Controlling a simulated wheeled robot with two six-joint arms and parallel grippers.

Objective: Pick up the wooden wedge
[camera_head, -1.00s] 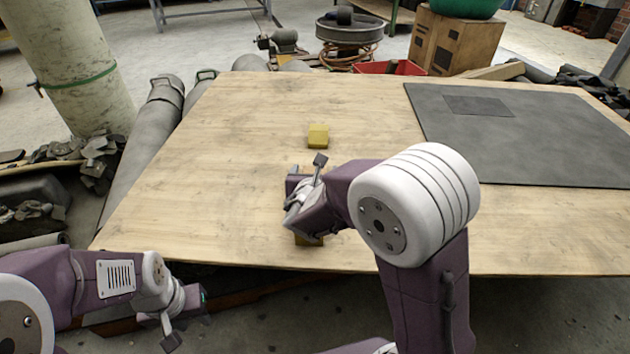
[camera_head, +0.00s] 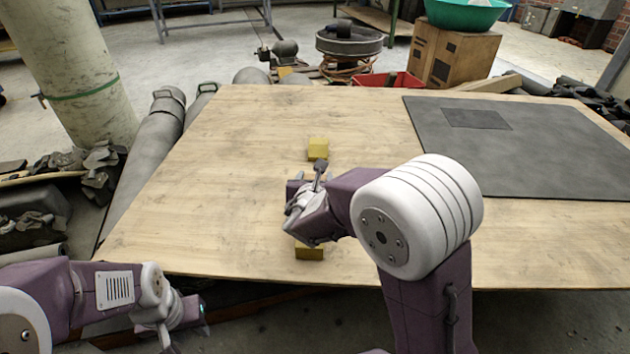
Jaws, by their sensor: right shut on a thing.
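My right gripper (camera_head: 308,183) is over the middle of the wooden table, between two small yellow blocks. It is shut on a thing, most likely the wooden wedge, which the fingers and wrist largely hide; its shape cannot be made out. The far yellow block (camera_head: 318,148) lies just beyond the fingertips. The near yellow block (camera_head: 309,252) shows below my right wrist, near the table's front edge, partly covered by it. My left gripper (camera_head: 188,328) hangs low at the lower left, in front of the table and empty as far as I see; its jaw opening is unclear.
The wooden table (camera_head: 205,190) is clear to the left. A dark grey mat (camera_head: 540,150) with a smaller dark patch (camera_head: 477,119) covers its right part. Grey rolls (camera_head: 150,150) lie beyond the left edge. A red bin (camera_head: 400,79) and cardboard box (camera_head: 455,55) stand behind the table.

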